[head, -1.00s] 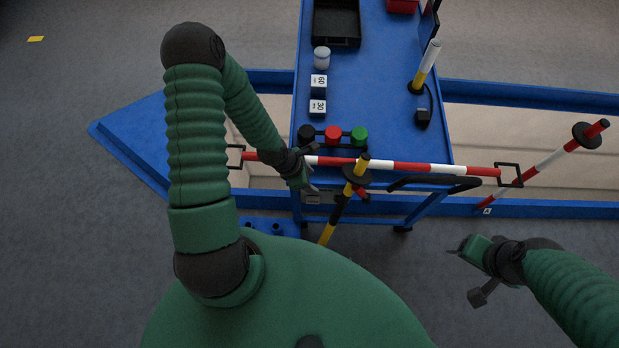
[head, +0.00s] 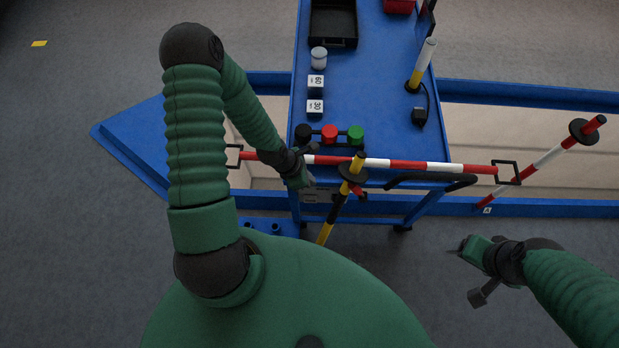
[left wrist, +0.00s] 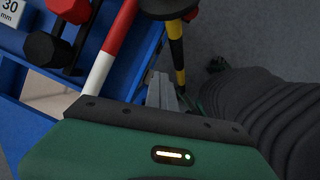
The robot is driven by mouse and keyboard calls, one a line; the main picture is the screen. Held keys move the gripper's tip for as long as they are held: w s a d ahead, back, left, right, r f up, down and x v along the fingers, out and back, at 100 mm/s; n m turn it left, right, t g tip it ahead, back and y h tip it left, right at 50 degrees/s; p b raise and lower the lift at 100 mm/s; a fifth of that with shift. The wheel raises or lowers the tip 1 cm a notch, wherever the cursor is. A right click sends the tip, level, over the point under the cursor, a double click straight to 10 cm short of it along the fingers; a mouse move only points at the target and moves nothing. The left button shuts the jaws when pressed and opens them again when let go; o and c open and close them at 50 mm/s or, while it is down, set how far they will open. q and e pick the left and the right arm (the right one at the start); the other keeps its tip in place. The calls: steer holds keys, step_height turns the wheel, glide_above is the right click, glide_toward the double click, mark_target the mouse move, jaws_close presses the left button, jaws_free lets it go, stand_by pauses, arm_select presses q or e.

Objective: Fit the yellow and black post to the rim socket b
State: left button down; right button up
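The yellow and black post (head: 335,212) stands tilted in front of the blue cart, with a black disc (head: 352,173) near its top. It also shows in the left wrist view (left wrist: 178,58), with its disc at the top edge. My left gripper (head: 310,183) is just left of the post in the head view. Its fingers (left wrist: 162,88) look together and empty, beside the post with no clear grip on it. My right gripper (head: 455,251) is far to the right over the floor, apart from the post; its finger opening is unclear. I cannot make out a socket marked b.
A red and white bar (head: 400,164) crosses in front of the blue cart (head: 375,90). A red and white post (head: 548,160) leans at right, near a label A (head: 487,211). A blue rim (head: 540,208) borders the pale pit. Grey floor (head: 400,275) is clear below.

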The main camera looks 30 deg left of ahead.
arm_select(q)
steer(key=shift+a+f, duration=0.1)
steer(key=shift+a, duration=0.3)
steer(key=c, duration=1.4)
jaws_free()
steer(key=shift+d, duration=0.25)
steer(key=o, duration=0.4)
steer(key=shift+a, duration=0.15)
